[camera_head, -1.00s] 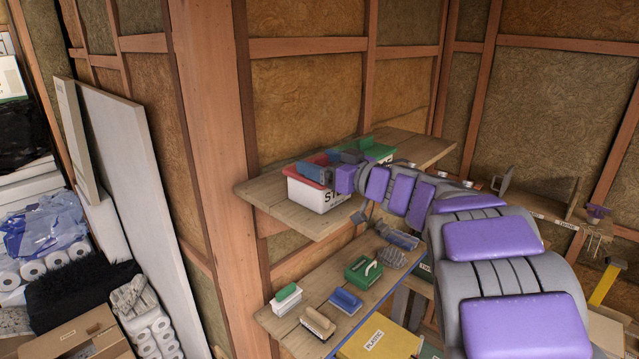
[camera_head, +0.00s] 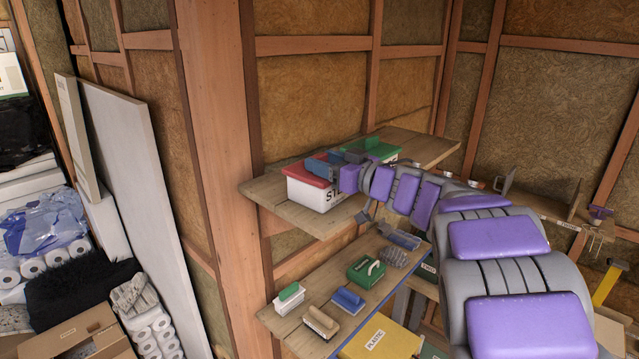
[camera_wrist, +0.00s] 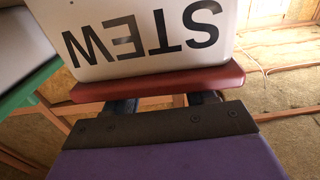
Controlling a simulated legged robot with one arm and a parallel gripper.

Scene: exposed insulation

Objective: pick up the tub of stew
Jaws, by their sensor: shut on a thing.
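The tub of stew (camera_head: 305,194) is a white box with a red lid and black lettering, at the left end of the upper wooden shelf in the head view. I cannot tell whether its base touches the shelf. My gripper (camera_head: 322,168) reaches over it from the right and is shut on the tub at its red lid. In the wrist view the tub (camera_wrist: 110,62) appears upside down, with "STEW" readable and the red lid (camera_wrist: 215,79) close against my gripper (camera_wrist: 160,104). The fingertips are mostly hidden.
A green-lidded container (camera_head: 384,151) stands behind the tub on the upper shelf (camera_head: 268,203). A wooden post (camera_head: 215,150) stands left of the shelves.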

